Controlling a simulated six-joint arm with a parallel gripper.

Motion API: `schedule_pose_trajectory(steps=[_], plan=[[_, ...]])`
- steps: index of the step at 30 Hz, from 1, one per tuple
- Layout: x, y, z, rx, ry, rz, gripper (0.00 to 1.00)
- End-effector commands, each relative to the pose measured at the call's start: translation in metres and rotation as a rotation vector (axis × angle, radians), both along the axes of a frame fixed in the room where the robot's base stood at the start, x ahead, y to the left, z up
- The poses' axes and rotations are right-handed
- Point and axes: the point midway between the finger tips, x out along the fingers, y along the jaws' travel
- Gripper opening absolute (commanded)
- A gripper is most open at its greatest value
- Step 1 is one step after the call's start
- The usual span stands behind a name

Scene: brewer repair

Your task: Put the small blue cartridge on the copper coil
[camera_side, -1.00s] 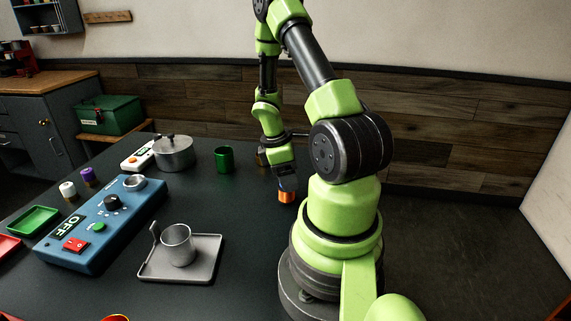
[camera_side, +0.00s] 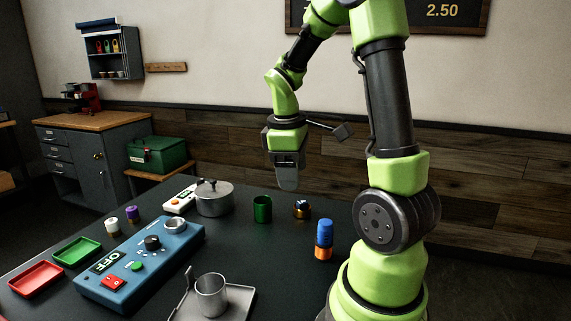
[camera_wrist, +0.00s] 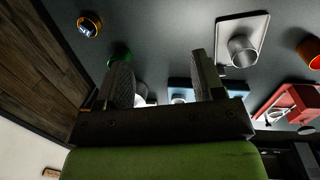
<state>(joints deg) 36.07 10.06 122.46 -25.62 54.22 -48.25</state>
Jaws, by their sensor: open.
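The small blue cartridge (camera_side: 324,232) stands upright on top of the orange copper coil (camera_side: 323,252), on the dark table beside my arm's base in the side view. The two touch and look lined up. My gripper (camera_side: 288,184) hangs above the table, up and to the left of the cartridge and apart from it. In the wrist view my gripper (camera_wrist: 162,72) shows its two fingers spread wide with nothing between them. I cannot make out the stacked pair in the wrist view.
A green cup (camera_side: 262,209) and a small dark ring-like part (camera_side: 301,209) stand below my gripper. A lidded pot (camera_side: 214,198), a blue control box (camera_side: 140,265) reading OFF, and a tray (camera_side: 245,300) with a metal cup (camera_side: 211,294) lie to the left.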

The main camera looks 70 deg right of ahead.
Motion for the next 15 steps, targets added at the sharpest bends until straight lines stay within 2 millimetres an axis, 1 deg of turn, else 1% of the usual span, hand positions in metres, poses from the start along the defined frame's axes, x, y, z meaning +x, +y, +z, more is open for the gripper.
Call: schedule_pose_trajectory(steps=[1,4,6,9,12,15], plan=[[0.007,0.023,0.018,-0.014,-0.088,-0.029,0.62],[0.011,0.067,0.045,0.01,-0.262,-0.123,0.62],[0.007,0.097,0.06,0.058,-0.375,-0.186,0.62],[-0.004,0.134,0.077,0.161,-0.509,-0.265,0.62],[-0.017,0.161,0.087,0.272,-0.598,-0.328,0.62],[-0.028,0.178,0.092,0.362,-0.643,-0.372,0.62]])
